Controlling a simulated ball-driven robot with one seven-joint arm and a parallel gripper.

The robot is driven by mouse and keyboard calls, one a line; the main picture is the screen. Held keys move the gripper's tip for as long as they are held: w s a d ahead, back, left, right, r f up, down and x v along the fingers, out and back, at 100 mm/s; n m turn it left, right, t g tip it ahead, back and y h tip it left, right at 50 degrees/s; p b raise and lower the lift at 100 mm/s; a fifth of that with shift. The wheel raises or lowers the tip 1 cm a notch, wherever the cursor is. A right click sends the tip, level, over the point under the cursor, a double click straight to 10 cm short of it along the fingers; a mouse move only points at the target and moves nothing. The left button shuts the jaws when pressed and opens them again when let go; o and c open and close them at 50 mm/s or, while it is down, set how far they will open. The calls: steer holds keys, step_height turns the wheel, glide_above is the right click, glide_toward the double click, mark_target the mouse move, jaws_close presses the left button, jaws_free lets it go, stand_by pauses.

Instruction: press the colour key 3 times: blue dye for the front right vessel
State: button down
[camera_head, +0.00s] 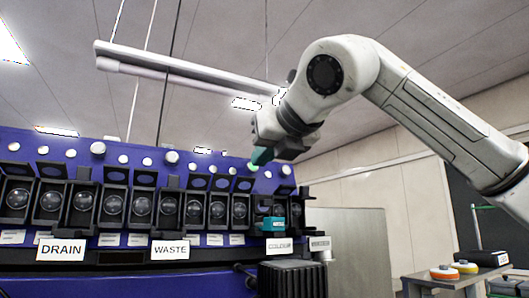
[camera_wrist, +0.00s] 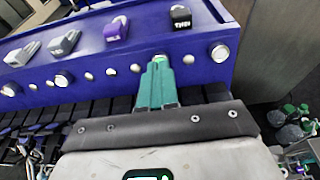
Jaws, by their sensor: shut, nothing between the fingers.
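A blue panel (camera_head: 150,148) carries a row of round keys, and the "COLOUR" label (camera_head: 279,246) hangs near its right end. I cannot tell which key is the colour key. My gripper (camera_head: 261,156) has teal fingers, shut and empty, pointing down at the panel's upper right. A pale green-tinted round key (camera_head: 253,167) is close below the fingertips; contact cannot be told. In the wrist view the shut fingers (camera_wrist: 159,62) point at the blue panel, just right of a whitish key (camera_wrist: 136,68). The front right vessel is not identifiable.
A teal block (camera_head: 274,223) sits above the colour label. A side table (camera_head: 455,281) at right holds an orange-and-white item (camera_head: 444,272). Bottles (camera_wrist: 292,130) stand right in the wrist view.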

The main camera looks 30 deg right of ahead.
steer(key=shift+w, duration=0.25)
steer(key=shift+w+f, duration=0.15)
steer(key=shift+w, duration=0.15)
steer(key=shift+w+f, duration=0.15)
steer(key=shift+w, duration=0.3)
steer(key=shift+s, duration=0.1)
steer(key=shift+b+v, duration=0.45)
steer(key=shift+v, duration=0.85)
steer(key=b+v, duration=0.2)
steer(key=v, duration=0.4)
